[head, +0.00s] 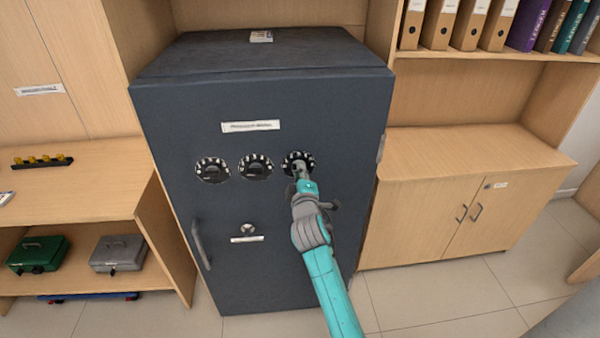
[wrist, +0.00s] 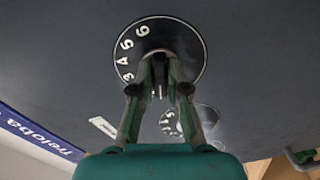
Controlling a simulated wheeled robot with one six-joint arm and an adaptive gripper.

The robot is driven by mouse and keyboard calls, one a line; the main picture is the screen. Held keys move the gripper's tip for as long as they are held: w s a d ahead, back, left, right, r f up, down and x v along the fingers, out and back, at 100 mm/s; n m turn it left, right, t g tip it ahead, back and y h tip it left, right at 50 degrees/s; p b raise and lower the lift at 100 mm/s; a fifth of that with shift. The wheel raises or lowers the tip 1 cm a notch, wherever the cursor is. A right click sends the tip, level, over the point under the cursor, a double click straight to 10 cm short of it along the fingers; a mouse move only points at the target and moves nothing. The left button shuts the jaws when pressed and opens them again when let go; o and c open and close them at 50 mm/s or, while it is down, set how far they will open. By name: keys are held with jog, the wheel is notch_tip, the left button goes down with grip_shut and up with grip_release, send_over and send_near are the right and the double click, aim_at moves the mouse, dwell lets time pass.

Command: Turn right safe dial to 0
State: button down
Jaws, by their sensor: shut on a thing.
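The dark blue-grey safe (head: 165,250) stands in the middle of the head view with three black dials in a row on its door. My gripper (head: 300,172) is at the right dial (head: 298,156) and covers its lower part. In the wrist view my gripper (wrist: 159,90) is shut on the knob of the right dial (wrist: 187,38). White digits 3, 4, 5 and 6 show on the left side of the dial's plate there. The knob is mostly hidden between the fingers, and I cannot tell which number it points to.
The middle dial (head: 256,167) and left dial (head: 212,170) are beside it. A door handle (head: 201,245) and a keyhole (head: 248,228) are lower on the door. A wooden cabinet (head: 470,190) stands to the right, and shelves with a green cash box (head: 38,254) to the left.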

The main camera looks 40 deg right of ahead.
jog(key=shift+n, duration=2)
jog(key=c, duration=1.2)
grip_release()
jog(key=shift+o, duration=0.2)
jog(key=v, duration=1.2)
